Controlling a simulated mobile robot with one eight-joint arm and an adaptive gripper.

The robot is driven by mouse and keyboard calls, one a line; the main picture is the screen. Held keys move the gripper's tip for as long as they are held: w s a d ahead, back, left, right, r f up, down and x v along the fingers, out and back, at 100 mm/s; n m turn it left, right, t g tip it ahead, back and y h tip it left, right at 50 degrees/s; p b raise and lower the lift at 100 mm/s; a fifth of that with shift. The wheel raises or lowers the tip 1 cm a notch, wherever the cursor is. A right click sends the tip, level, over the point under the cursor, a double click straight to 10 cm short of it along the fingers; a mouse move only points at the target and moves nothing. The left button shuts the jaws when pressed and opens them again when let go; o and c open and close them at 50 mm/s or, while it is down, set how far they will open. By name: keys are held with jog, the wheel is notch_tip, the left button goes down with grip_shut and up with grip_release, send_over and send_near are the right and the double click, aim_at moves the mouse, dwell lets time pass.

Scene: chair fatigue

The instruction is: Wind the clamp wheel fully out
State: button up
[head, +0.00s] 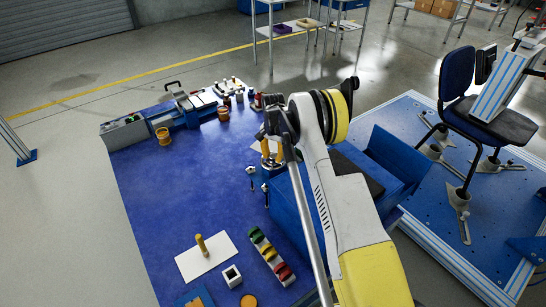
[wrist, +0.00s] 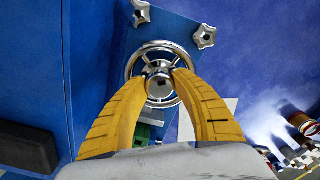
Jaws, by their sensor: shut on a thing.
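The clamp wheel (wrist: 158,45) is a chrome handwheel with spokes and a square-looking hub, on a blue plate in the wrist view. The two yellow fingers of my gripper (wrist: 161,84) come in from below and close on the wheel around its hub. In the head view my gripper (head: 270,154) is at the workbench's right side, by the blue fixture (head: 291,207). There my arm and the fingers hide most of the wheel. How far the wheel is wound cannot be told.
Two silver star knobs, one upper left (wrist: 141,11) and one right (wrist: 203,36), sit near the wheel. The blue bench (head: 165,210) bears a white sheet with a yellow peg (head: 201,245) and a tray of coloured pieces (head: 269,256). A chair (head: 457,75) stands on a blue platform at right.

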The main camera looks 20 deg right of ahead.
jog(key=n, duration=0.4)
jog(key=shift+n, duration=0.3)
jog(key=n, duration=0.3)
jog(key=shift+n, duration=0.4)
jog(key=n, duration=1.2)
jog(key=shift+n, duration=0.3)
jog(key=n, duration=0.3)
jog(key=shift+n, duration=0.3)
jog(key=n, duration=0.8)
jog(key=shift+n, duration=0.3)
